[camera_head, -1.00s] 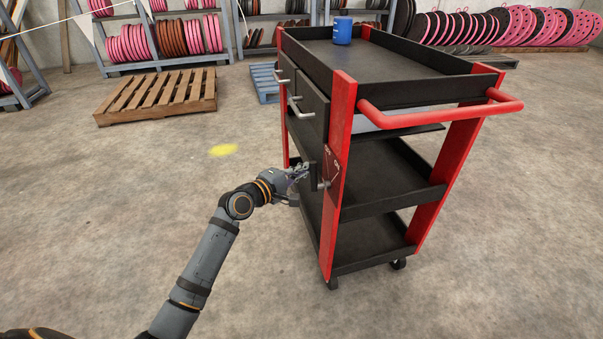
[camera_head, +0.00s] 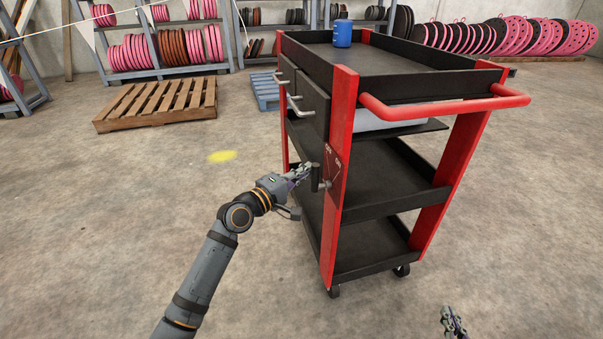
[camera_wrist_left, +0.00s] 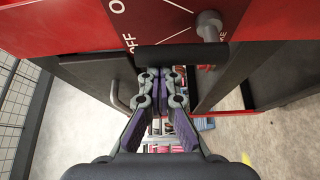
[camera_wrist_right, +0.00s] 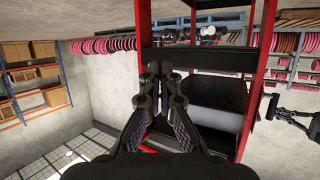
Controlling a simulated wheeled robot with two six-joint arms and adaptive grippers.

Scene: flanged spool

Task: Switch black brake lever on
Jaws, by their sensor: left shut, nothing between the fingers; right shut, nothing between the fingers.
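The black brake lever (camera_head: 315,178) sticks out from a red plate (camera_head: 336,172) with ON and OFF marks on the cart's near left post. In the left wrist view the lever (camera_wrist_left: 185,56) is a dark bar below a round pivot (camera_wrist_left: 209,26), its left end beside the OFF mark. My left gripper (camera_head: 303,172) is shut and empty, its fingertips close beside the lever. In the left wrist view its fingertips (camera_wrist_left: 161,74) lie just under the bar; I cannot tell whether they touch. My right gripper (camera_head: 453,318) is shut and empty, low at the right over the floor.
The black and red cart (camera_head: 400,88) has a red push handle (camera_head: 450,108), drawers on its left side, and open lower shelves. A blue mug (camera_head: 343,33) stands on top. A wooden pallet (camera_head: 158,103) lies behind left.

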